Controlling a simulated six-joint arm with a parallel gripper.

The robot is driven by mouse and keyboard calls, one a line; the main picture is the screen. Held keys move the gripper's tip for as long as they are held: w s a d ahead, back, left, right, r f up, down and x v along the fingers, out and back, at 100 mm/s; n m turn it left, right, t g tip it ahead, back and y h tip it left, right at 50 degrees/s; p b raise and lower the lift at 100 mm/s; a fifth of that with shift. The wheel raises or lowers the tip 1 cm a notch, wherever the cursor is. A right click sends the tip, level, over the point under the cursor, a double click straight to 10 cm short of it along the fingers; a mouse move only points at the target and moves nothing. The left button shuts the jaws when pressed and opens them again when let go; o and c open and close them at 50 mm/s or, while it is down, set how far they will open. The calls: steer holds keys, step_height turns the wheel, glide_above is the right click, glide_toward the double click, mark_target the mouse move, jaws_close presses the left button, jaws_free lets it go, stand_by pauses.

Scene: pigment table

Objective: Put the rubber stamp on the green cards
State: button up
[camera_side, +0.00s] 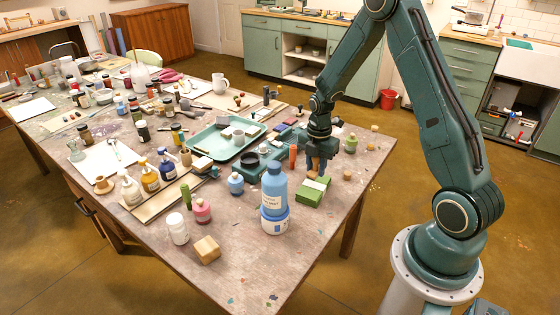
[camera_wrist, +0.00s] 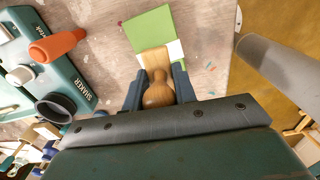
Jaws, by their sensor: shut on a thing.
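The green cards (camera_side: 310,194) form a block with a white band, lying on the table near its right edge. They also show in the wrist view (camera_wrist: 150,28), beyond the fingertips. My gripper (camera_wrist: 157,95) is shut on the rubber stamp (camera_wrist: 157,92), gripping its round wooden handle. The stamp's wooden block overlaps the white band of the cards in the wrist view. In the side view, my gripper (camera_side: 316,170) points down at the far end of the cards. Whether the stamp touches the cards cannot be told; its underside is hidden.
A blue bottle (camera_side: 274,187) on a blue and white tub stands left of the cards. An orange bottle (camera_wrist: 57,45) and a teal shaker tray (camera_wrist: 75,84) lie left of my gripper in the wrist view. A wooden cube (camera_side: 206,249) sits nearer the front.

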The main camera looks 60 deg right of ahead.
mark_target(316, 170)
steer(key=shift+f, duration=1.95)
steer(key=shift+f, duration=0.1)
steer(key=o, duration=1)
steer(key=shift+c, duration=0.2)
step_height(316, 170, up, 12)
steer(key=shift+r, duration=0.15)
